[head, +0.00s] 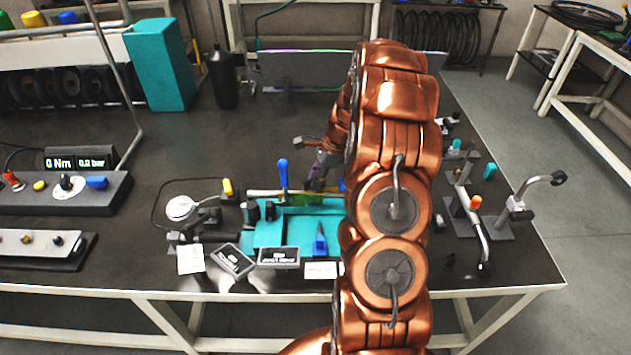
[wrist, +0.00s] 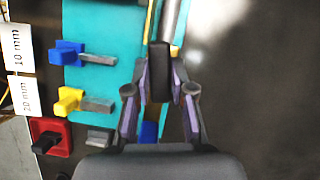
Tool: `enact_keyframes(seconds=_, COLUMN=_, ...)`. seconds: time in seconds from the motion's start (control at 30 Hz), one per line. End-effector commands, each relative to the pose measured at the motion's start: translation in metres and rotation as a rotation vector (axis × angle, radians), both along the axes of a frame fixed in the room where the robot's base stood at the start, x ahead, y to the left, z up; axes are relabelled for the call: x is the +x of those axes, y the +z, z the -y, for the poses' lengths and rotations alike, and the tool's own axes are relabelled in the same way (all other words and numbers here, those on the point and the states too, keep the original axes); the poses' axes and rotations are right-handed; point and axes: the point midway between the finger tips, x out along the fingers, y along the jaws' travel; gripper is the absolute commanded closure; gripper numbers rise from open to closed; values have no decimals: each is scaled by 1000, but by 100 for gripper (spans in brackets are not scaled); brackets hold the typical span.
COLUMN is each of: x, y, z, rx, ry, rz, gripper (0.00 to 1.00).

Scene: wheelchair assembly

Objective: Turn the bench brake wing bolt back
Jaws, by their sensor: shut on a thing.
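My gripper (wrist: 160,72) is low over the teal bench fixture in the wrist view, its two fingers drawn together around a dark piece in line with a grey rod (wrist: 169,18). In the head view my gripper (head: 318,178) reaches down at the back edge of the teal fixture (head: 268,238), right of an upright blue handle (head: 283,173). My arm covers the fixture's right part.
Blue (wrist: 68,54), yellow (wrist: 70,100) and red (wrist: 50,138) pieces sit left of my gripper, near labels reading 10 mm and 20 mm. A dial gauge (head: 181,208) stands left of the fixture. A stand with a bent handle (head: 520,205) is at right.

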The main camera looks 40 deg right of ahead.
Motion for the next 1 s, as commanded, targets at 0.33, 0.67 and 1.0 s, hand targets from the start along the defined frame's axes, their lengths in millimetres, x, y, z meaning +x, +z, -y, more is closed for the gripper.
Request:
enact_keyframes(seconds=0.33, x=3, y=-5, z=1, rx=-2, ry=306, rz=3, gripper=100)
enact_keyframes(seconds=0.67, x=5, y=-4, z=1, rx=-4, ry=619, rz=4, gripper=100)
enact_keyframes(seconds=1.0, x=5, y=-4, z=0, rx=-1, ry=927, rz=0, gripper=100)
